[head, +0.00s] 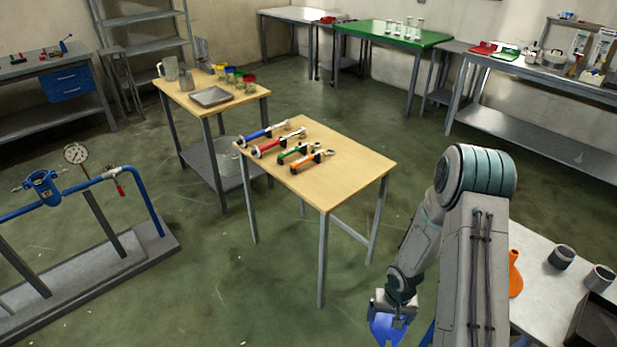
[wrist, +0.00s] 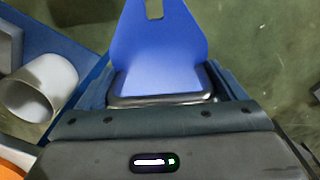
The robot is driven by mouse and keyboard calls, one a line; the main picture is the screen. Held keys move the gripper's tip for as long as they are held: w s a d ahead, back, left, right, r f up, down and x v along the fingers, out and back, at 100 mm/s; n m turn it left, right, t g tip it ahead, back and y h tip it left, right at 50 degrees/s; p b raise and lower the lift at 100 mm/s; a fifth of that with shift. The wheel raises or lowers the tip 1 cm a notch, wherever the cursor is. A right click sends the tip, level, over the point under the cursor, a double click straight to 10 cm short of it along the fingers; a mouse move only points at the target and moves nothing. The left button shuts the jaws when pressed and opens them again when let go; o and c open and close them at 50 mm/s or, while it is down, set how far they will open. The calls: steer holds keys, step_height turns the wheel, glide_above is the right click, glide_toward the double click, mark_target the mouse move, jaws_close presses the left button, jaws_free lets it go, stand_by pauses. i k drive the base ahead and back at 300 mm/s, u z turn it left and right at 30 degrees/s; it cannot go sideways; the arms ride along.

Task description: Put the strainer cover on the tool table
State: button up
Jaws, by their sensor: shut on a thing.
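My gripper (head: 393,306) hangs low in the head view, between the wooden tool table and the white table. I cannot tell whether this piece is the strainer cover. In the wrist view my gripper (wrist: 162,88) hides the near end of the piece. The tool table (head: 330,192) stands ahead, up and left of my gripper. A blue strainer body (head: 42,186) sits on the pipe rig at left.
Several coloured wrenches (head: 268,144) lie on the tool table's far left part; its near right part is bare. A white table (head: 537,300) at right holds an orange item (head: 515,272) and grey cups (head: 562,257). Another wooden table (head: 260,90) stands behind. Open green floor surrounds the tool table.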

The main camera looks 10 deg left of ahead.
mark_target(347, 174)
steer(key=u, duration=0.7)
steer(key=i, duration=0.85)
